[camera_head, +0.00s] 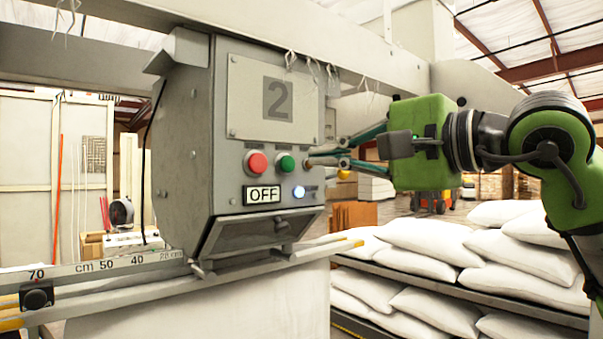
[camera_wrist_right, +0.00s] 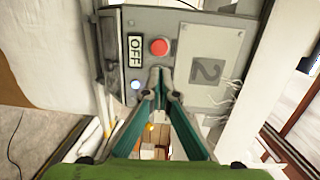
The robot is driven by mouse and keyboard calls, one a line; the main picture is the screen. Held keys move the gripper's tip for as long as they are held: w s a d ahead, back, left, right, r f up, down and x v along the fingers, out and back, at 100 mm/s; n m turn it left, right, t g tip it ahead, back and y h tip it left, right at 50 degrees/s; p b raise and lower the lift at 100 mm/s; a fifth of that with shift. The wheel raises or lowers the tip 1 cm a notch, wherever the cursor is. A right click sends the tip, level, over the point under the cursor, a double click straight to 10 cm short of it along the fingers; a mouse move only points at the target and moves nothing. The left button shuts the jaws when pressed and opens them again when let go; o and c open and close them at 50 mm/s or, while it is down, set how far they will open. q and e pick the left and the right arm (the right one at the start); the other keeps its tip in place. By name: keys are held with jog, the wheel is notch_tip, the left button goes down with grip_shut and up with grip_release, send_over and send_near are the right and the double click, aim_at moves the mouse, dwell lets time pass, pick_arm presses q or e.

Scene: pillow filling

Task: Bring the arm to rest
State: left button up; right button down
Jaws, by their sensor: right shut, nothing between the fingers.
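My right gripper (camera_head: 311,161) comes in from the right in the head view, green with teal fingers. Its fingers are shut with nothing between them, and the tips are at the right side of the control box (camera_head: 165,160), close to its front. In the right wrist view the gripper (camera_wrist_right: 160,72) points at the panel and hides the green button there. The green button (camera_head: 285,163) shows in the head view, just left of the fingertips. Whether the tips touch the panel I cannot tell. My left gripper is not in view.
The box carries a red button (camera_head: 256,163), a sign reading OFF (camera_head: 263,194), a lit white-blue lamp (camera_head: 298,192) and a plate with a 2 (camera_head: 277,98). A ruler rail (camera_head: 100,265) runs at lower left. White pillows (camera_head: 430,240) lie stacked on shelves at right.

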jog(key=shift+v, duration=0.95)
jog(key=shift+a, duration=0.15)
